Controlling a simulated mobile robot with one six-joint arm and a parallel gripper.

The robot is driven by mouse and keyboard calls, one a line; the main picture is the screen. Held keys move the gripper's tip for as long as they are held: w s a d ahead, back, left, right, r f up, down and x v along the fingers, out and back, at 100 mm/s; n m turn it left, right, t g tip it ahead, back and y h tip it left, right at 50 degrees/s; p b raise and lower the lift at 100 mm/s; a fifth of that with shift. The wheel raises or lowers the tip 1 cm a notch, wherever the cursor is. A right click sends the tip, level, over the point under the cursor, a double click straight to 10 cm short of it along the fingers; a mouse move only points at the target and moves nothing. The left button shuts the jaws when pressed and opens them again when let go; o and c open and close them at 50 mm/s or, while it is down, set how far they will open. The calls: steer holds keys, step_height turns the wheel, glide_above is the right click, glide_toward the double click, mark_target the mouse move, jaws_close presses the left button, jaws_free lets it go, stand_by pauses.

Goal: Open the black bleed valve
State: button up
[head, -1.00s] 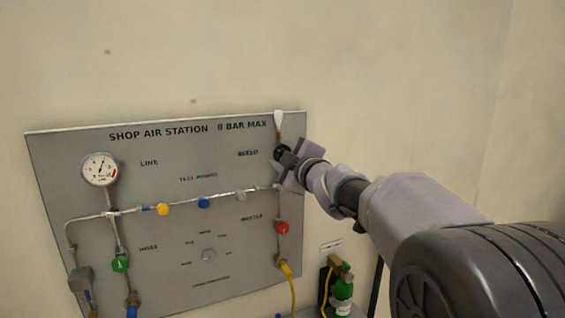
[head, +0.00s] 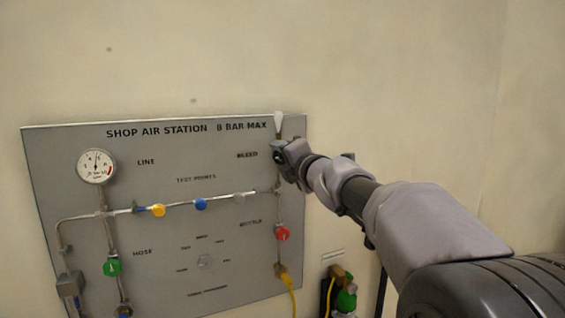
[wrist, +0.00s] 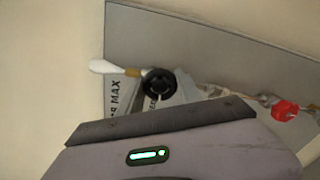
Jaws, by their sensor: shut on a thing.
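The black bleed valve (head: 278,156) is a round knob beside the BLEED label, near the panel's upper right corner. It shows clearly in the wrist view (wrist: 159,84), with a pale mark on its face. My gripper (head: 284,153) is at the knob, and its fingers are shut on it. In the wrist view my gripper (wrist: 158,94) has one grey finger on each side of the knob. In the head view the fingers and wrist hide much of the knob.
The grey panel (head: 215,225) carries a gauge (head: 96,166), a red knob (head: 283,233), a green knob (head: 112,267) and small blue and yellow knobs. A white outlet (head: 279,121) stands above the bleed valve. A green bottle (head: 345,300) is at lower right.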

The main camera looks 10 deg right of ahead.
steer(key=n+b, duration=0.2)
steer(key=n, duration=0.2)
steer(key=shift+f+n, duration=0.15)
steer(key=shift+n, duration=0.15)
steer(key=n+b, duration=0.1)
steer(key=n, duration=0.2)
steer(key=shift+n, duration=0.3)
steer(key=n+b, duration=0.2)
steer(key=n, duration=0.2)
steer(key=shift+n+b, duration=0.5)
steer(key=shift+n, duration=1.2)
steer(key=o, duration=1.4)
steer(key=shift+c, duration=0.2)
